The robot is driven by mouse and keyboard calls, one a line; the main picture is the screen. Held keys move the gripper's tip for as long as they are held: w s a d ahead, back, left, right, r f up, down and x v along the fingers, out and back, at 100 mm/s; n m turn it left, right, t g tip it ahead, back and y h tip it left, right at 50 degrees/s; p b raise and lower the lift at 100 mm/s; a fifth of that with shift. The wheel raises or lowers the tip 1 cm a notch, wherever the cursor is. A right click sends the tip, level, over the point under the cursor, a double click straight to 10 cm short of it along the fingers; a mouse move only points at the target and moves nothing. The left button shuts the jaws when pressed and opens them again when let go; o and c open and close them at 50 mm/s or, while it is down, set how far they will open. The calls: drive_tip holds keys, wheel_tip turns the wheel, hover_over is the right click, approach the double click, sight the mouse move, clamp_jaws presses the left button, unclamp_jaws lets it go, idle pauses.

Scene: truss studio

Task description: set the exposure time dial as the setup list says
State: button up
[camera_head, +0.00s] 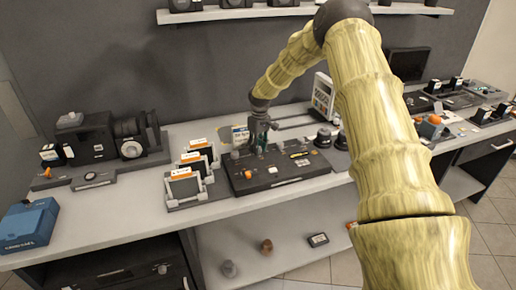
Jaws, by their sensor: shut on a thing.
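A black control panel (240,186) lies on the light workbench, with several small knobs, labels and slots on its top. My gripper (261,152) points down over the panel's back middle part. Its jaws are shut on what appears to be a dial there; the fingers hide most of it, and its setting cannot be read. A small printed card (240,135) stands behind the panel at its left. A white board with small markings (323,97) stands farther back right. I cannot tell which of these is the setup list.
Framed pieces with orange labels (184,187) stand just left of the panel. Dark round knobs (325,137) are close at its right. A black machine (97,138) and a blue box (28,224) are farther left. Bare bench (120,217) lies at the front left.

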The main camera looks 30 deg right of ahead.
drive_tip(key=shift+d+n, duration=0.1)
drive_tip(key=shift+n, duration=1)
drive_tip(key=o, duration=1)
drive_tip(key=shift+s+d, duration=0.1)
drive_tip(key=r, duration=1.2)
drive_tip(key=shift+w+d, duration=0.2)
